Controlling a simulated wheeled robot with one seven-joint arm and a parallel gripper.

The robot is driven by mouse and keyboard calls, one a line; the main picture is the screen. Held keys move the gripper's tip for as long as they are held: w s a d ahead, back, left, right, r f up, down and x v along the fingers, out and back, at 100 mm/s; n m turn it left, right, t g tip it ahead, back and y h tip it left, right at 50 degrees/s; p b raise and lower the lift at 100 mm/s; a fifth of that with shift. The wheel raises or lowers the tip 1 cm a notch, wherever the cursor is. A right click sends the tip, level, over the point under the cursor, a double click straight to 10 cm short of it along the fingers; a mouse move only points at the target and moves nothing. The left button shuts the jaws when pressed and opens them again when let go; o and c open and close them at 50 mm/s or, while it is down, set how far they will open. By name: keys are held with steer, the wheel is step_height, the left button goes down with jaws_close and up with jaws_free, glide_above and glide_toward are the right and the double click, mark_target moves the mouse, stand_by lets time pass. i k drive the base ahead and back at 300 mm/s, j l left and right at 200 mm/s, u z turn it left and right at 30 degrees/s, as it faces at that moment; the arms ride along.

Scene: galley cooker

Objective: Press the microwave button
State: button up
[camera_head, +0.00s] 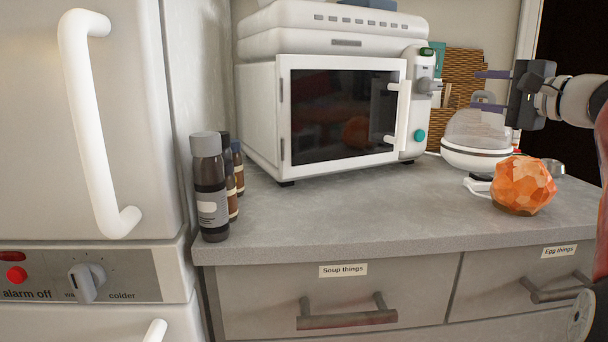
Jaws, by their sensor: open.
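The white microwave (262,120) stands on the grey counter with its dark glass door closed. Its control strip on the right side bears a green item (427,52) at the top, a dial (426,85) in the middle and a round teal button (420,136) near the bottom. My gripper (482,90) is at the upper right, to the right of the control strip and apart from it. Its two purple-grey fingers point left, spread apart with nothing between them. The button is in plain view.
An orange faceted object (523,186) and a white domed appliance (474,150) stand on the counter below my gripper. Several bottles (210,190) stand left of the microwave. A white fridge (130,130) borders the left. The counter front (340,215) is clear.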

mark_target(419, 136)
steer(key=k+l, duration=0.25)
steer(key=k, duration=0.15)
steer(key=k+l, duration=0.3)
steer(key=k, duration=0.1)
